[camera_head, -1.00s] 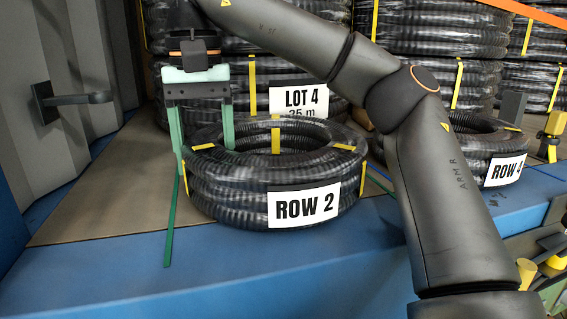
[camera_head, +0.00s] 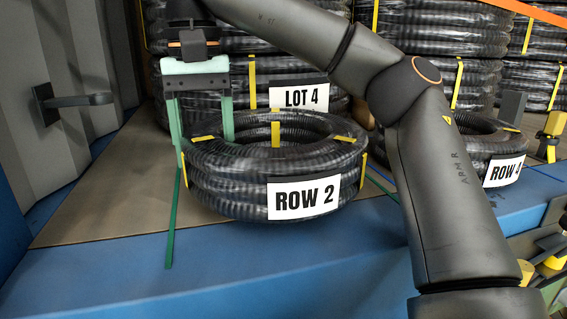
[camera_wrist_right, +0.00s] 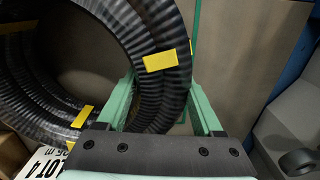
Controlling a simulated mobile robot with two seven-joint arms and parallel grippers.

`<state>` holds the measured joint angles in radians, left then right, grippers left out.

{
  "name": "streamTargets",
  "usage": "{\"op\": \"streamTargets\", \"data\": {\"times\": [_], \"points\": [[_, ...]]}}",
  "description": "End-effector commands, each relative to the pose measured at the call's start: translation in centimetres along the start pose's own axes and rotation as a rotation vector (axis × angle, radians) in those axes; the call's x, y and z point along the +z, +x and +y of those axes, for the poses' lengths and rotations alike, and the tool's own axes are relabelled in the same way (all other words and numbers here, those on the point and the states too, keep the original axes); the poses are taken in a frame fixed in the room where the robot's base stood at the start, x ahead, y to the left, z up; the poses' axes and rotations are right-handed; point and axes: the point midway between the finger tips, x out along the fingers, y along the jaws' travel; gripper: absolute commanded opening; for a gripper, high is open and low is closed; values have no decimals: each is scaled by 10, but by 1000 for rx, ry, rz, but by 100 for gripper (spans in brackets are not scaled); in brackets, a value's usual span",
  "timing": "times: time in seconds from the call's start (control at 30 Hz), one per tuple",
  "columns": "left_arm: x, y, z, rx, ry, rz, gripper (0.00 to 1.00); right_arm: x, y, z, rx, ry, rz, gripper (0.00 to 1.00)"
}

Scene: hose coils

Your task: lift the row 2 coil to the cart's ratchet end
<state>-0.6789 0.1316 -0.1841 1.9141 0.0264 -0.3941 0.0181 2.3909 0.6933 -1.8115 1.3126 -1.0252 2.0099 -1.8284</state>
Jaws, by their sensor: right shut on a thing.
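The row 2 coil (camera_head: 240,190) is a black ribbed hose ring with yellow bands and a white "ROW 2" label (camera_head: 303,198). It is at the front of the container floor, roughly level, and seems slightly raised. My right gripper (camera_head: 205,150) reaches down from above and is shut on the coil's left side. In the right wrist view the green fingers (camera_wrist_right: 160,90) stand on either side of the hose ring (camera_wrist_right: 150,50), near a yellow band. My left gripper is not in view. I cannot make out the cart's ratchet end for certain.
Stacked coils with a "LOT 4" label (camera_head: 300,97) stand close behind. The row 4 coil (camera_head: 480,150) sits to the right, behind my arm. A grey door with a handle (camera_head: 75,100) is at left. Green and yellow fittings (camera_head: 545,270) are at lower right. The blue edge (camera_head: 200,285) runs along the front.

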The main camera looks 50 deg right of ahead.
Motion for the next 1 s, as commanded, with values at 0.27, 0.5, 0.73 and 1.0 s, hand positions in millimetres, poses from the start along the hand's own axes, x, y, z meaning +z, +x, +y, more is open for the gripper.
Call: {"op": "streamTargets", "data": {"times": [0.27, 0.5, 0.73, 1.0], "points": [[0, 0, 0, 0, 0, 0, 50, 1, -13, 0, 0, -1, 3, 0], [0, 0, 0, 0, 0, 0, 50, 1, -24, 0, -1, 0, 4, 0], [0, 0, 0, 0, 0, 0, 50, 1, -33, 0, 1, -1, 3, 0], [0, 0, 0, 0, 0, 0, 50, 0, -44, 0, 0, 2, 4, 0]]}}
